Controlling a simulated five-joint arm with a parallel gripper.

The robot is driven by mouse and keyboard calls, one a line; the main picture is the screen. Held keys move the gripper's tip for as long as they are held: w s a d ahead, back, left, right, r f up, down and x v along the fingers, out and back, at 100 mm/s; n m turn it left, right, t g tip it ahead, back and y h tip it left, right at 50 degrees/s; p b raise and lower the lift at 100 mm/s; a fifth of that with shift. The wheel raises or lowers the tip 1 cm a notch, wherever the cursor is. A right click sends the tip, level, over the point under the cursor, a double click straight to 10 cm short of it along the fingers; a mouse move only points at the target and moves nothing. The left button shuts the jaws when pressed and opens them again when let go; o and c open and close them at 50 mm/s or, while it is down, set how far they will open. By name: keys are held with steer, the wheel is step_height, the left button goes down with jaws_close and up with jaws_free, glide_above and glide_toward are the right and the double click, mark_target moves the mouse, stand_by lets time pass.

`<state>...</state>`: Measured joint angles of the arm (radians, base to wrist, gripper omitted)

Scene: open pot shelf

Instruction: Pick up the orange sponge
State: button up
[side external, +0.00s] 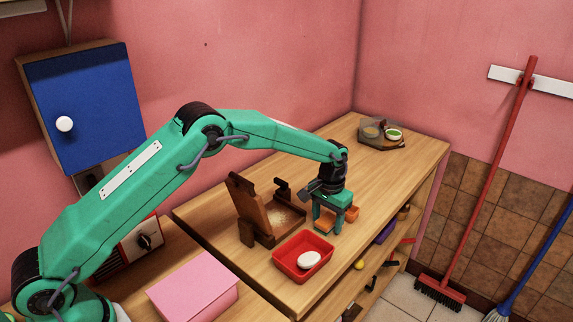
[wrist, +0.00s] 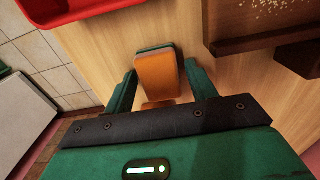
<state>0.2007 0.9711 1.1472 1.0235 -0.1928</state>
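The orange sponge (side external: 352,213) lies on the wooden counter, partly hidden by my gripper (side external: 328,217) in the side view. In the wrist view the sponge (wrist: 158,76) shows an orange face and a dark green layer at its far end. My gripper (wrist: 160,72) is open, pointing down over the sponge. Its two green fingers stand on either side of it, with a gap showing on each side. How far the fingertips are above the counter is hard to tell.
A red tray (side external: 277,262) with a white oval soap (side external: 309,260) stands close to my gripper. A brown wooden holder (side external: 250,213) stands to its left. A grey container (side external: 376,131) sits at the back. The counter's front edge is near, with shelves below.

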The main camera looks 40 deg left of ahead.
mark_target(329, 222)
steer(key=c, duration=0.7)
steer(key=shift+c, duration=0.2)
steer(key=shift+r, duration=0.85)
steer(key=r, duration=0.2)
steer(key=d+r, duration=0.1)
steer(key=shift+s, duration=0.3)
steer(key=s+d+r, duration=0.6)
steer(key=s+d, duration=0.1)
steer(key=shift+d+r, duration=0.15)
steer(key=shift+d, duration=0.2)
steer(key=shift+s, duration=0.1)
steer(key=shift+o, duration=0.8)
steer(key=shift+c, duration=0.5)
